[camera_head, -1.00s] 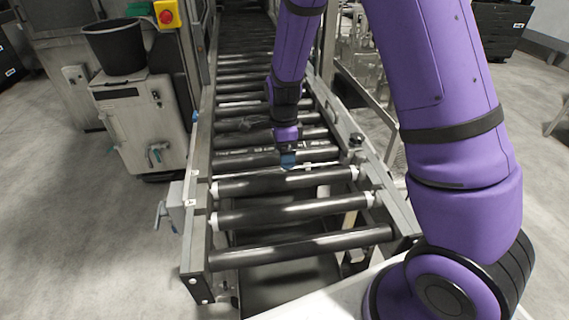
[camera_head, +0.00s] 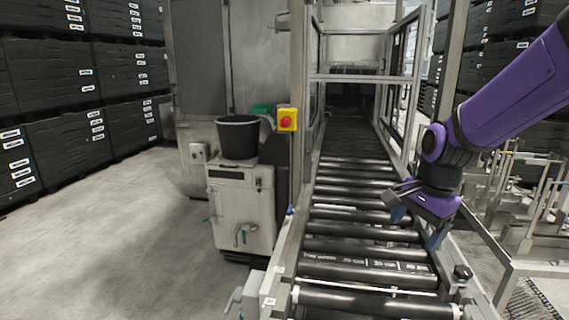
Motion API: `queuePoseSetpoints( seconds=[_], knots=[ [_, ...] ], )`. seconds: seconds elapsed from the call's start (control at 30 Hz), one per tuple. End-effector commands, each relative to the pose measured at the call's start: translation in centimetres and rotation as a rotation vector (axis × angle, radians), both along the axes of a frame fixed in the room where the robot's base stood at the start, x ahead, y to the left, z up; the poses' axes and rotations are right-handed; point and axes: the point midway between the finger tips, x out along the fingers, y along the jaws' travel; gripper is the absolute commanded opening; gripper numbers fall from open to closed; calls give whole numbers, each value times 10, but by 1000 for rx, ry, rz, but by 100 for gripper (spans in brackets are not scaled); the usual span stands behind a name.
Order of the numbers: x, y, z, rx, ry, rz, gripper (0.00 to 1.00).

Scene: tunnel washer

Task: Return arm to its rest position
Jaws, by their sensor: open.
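My purple arm (camera_head: 510,95) reaches in from the right edge. My gripper (camera_head: 418,226) hangs over the right side of the roller conveyor, its fingers spread apart and pointing down. One bluish fingertip shows at the left and one at the right, and nothing is seen between them. Whether the fingertips touch the rollers cannot be told.
The roller conveyor (camera_head: 345,246) runs back into the washer's framed opening (camera_head: 350,95). A grey cabinet (camera_head: 240,205) bears a black bucket (camera_head: 238,138), beside a red and yellow stop button (camera_head: 287,120). Black crates (camera_head: 60,140) are stacked at left. The floor (camera_head: 130,235) at left is clear.

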Motion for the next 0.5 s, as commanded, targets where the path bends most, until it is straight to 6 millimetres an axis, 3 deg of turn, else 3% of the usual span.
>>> queuePoseSetpoints(
  seconds=[0.2,0.5],
  knots=[
    [-40,-12,46,-37,-109,230,82],
    [-99,-26,90,-141,-239,542,82]
  ],
)
